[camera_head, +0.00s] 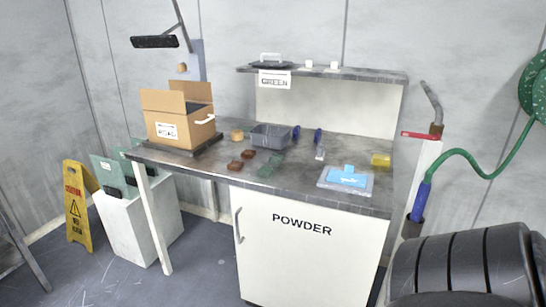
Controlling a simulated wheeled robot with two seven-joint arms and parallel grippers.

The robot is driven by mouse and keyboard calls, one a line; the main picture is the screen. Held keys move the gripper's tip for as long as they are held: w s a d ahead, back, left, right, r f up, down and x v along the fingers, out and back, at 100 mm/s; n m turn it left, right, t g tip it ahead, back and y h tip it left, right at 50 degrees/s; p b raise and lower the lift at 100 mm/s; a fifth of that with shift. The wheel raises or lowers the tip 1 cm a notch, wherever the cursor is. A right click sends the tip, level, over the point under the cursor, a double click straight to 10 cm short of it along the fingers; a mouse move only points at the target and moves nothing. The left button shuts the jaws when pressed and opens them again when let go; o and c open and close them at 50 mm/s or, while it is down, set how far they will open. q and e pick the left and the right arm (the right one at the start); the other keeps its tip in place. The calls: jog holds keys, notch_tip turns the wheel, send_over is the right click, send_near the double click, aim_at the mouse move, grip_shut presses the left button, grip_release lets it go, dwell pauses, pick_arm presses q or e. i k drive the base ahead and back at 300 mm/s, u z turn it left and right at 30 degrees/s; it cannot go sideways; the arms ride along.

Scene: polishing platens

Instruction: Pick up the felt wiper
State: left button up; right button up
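I cannot say for certain which item is the felt wiper. A light blue flat piece with a raised grip (347,176) lies on a grey tray (325,184) at the right front of the workbench, and it may be the wiper. A small pale upright item (320,152) stands left of and behind it. A yellow block (380,160) sits near the right end. Neither of my grippers is in view, and nothing is seen touching these items.
The workbench (215,170) also bears a cardboard box (165,104), a grey bin (270,138), brown pieces (236,165) and green pieces (266,168). A shelf (350,74) overhangs its back. A POWDER cabinet (300,265) stands below. A large dark ribbed shape (465,265) fills the lower right.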

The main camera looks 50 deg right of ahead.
aim_at(320, 155)
jog(key=z, duration=0.05)
jog(key=i, duration=1.05)
jog(key=z, duration=0.45)
